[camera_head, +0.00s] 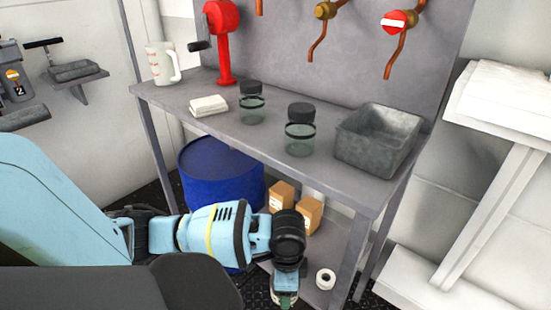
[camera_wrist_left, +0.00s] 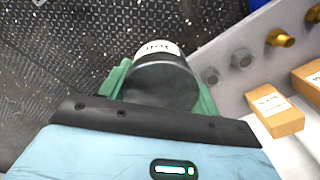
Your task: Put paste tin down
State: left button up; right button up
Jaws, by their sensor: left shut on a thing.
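The paste tin (camera_wrist_left: 163,84) is a dark grey cylinder with a white label, seen in the left wrist view. My left gripper (camera_wrist_left: 160,92) is shut on it, with a green finger on each side. In the head view my left gripper (camera_head: 285,290) is low in front of the workbench, near the edge of its lower shelf; the tin is mostly hidden there. The grey workbench (camera_head: 185,101) has a top and a lower shelf (camera_head: 318,254). My right gripper is not in view.
Two glass jars (camera_head: 300,138), a folded cloth (camera_head: 208,105), a measuring jug (camera_head: 161,63), a red hand-cranked device (camera_head: 222,35) and a metal bin (camera_head: 375,147) stand on the top. Below are a blue drum (camera_head: 215,175), cardboard boxes (camera_wrist_left: 276,112) and a white roll (camera_head: 325,278).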

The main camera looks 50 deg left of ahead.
pick_arm(q)
jog(key=w+d+r+n, duration=0.1)
jog(key=d+r+n, duration=0.2)
jog(key=r, duration=0.7)
jog(key=w+d+r+n, duration=0.1)
jog(key=d+r+n, duration=0.3)
jog(key=d+r, duration=0.3)
notch_tip(320, 180, up, 3)
jog(key=shift+w+d+r+n, duration=0.15)
jog(key=shift+w+d+n, duration=0.15)
jog(key=shift+a, duration=0.1)
